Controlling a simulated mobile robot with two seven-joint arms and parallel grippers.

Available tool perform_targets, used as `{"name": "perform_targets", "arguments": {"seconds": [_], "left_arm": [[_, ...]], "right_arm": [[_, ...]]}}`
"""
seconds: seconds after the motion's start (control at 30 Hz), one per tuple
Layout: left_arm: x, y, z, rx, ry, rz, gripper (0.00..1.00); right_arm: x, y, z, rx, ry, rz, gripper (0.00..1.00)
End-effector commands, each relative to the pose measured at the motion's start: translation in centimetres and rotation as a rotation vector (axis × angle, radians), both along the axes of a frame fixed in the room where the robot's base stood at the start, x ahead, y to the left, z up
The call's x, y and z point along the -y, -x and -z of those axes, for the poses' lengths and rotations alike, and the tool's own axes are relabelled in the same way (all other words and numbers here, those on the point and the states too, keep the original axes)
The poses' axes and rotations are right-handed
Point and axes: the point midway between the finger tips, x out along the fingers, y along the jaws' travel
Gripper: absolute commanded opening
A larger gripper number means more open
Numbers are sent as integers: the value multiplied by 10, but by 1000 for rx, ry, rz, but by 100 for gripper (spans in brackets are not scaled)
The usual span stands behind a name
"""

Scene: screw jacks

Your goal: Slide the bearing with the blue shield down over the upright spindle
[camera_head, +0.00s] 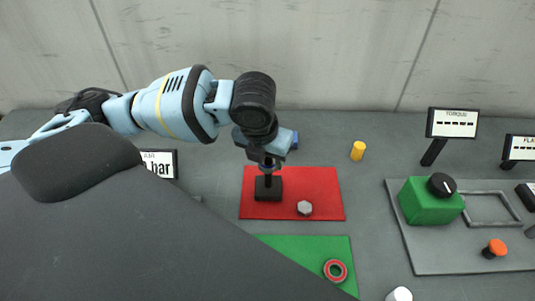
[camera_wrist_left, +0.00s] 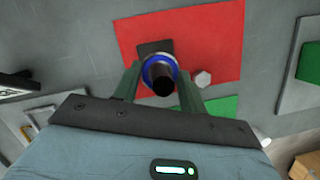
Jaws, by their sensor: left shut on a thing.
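The bearing with the blue shield (camera_wrist_left: 147,62) is between the two fingers of my left gripper (camera_wrist_left: 159,82) in the left wrist view. The dark upright spindle (camera_wrist_left: 163,79) shows through its ring and sticks out toward the camera, so the bearing looks to be around it. The spindle's black base block (camera_head: 268,189) stands on the red mat (camera_head: 325,183). In the head view my left gripper (camera_head: 268,165) points down over this block and is shut on the bearing, which it mostly hides. How far down the spindle the bearing sits cannot be told. My right gripper is not in view.
A grey hex nut (camera_head: 305,208) lies on the red mat. A red-rimmed ring (camera_head: 335,270) lies on the green mat (camera_head: 305,248). A yellow cylinder (camera_head: 358,150) stands behind. A green box with a black knob (camera_head: 430,203) sits on a grey panel at right.

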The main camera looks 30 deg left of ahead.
Motion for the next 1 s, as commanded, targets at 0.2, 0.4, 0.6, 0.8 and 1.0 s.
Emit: {"name": "perform_targets", "arguments": {"seconds": [0.2, 0.4, 0.6, 0.8, 1.0], "left_arm": [[0, 0, 0, 1, 0, 0, 17], [0, 0, 0, 1, 0, 0, 66], [0, 0, 0, 0, 0, 0, 67], [0, 2, -10, 3, 1, 1, 67], [2, 9, -41, 8, 1, 0, 67]], "right_arm": [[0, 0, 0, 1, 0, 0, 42], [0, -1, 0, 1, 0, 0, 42], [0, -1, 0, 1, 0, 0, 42], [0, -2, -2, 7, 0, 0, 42], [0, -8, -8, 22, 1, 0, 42]]}}
